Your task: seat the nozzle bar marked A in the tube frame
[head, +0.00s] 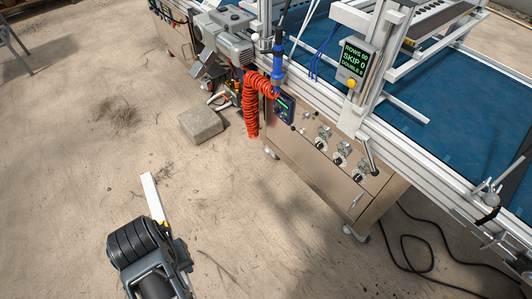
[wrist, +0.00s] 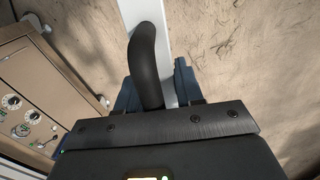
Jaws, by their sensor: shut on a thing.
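My gripper (head: 172,238) is low in the head view, left of the machine, and is shut on a long white bar (head: 152,192). The bar sticks out past the gripper over the floor, with a small yellow patch near the grip. In the wrist view the bar (wrist: 143,10) runs up between the dark blue fingers of my gripper (wrist: 158,90), partly behind a black curved part. No letter A can be read on it. A pale frame (head: 382,18) stands on the machine at the upper right of the head view; I cannot tell whether it is the tube frame.
The machine has a steel cabinet (head: 325,158) with knobs, a blue bed (head: 455,125) and a display (head: 356,58). A coiled red hose (head: 250,105) hangs at its corner. A concrete block (head: 200,124) and black cable (head: 430,245) lie on the floor. Floor at left is mostly clear.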

